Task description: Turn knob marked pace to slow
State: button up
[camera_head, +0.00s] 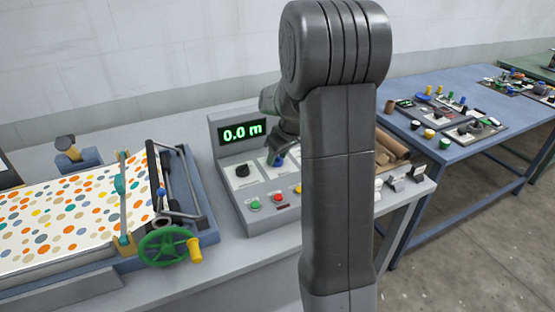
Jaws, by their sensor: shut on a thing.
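The grey control console (222,150) stands on the bench with a green readout of "0.0 m" (242,132). A black knob (242,171) sits on a white plate on its sloped face. A blue knob (278,161) sits on the plate to its right. My gripper (281,152) is shut on the blue knob from above, and its fingers are partly hidden. The knob labels are too small to read, so I cannot tell which is marked pace or where the pointers stand. My arm hides the console's right part.
A green button (254,205), a red one (277,195) and a yellow one (298,189) line the console's front. At left is a press with dotted sheet (70,215) and green handwheel (168,246). A blue table (465,150) with small parts stands at right.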

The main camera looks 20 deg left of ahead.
jog(key=shift+w+n+g+b, duration=0.1)
jog(key=shift+n+g+b, duration=0.3)
jog(key=shift+n+b, duration=0.55)
jog(key=shift+n, duration=0.35)
jog(key=o, duration=1)
jog(key=v, duration=1.4)
jog(key=shift+w+d+f, duration=0.1)
jog(key=shift+w+d, duration=0.05)
jog(key=shift+f, duration=0.1)
jog(key=x, duration=1.3)
jog(key=shift+a+f+p, duration=0.25)
jog(key=shift+a+p, duration=0.05)
jog(key=shift+a, duration=0.05)
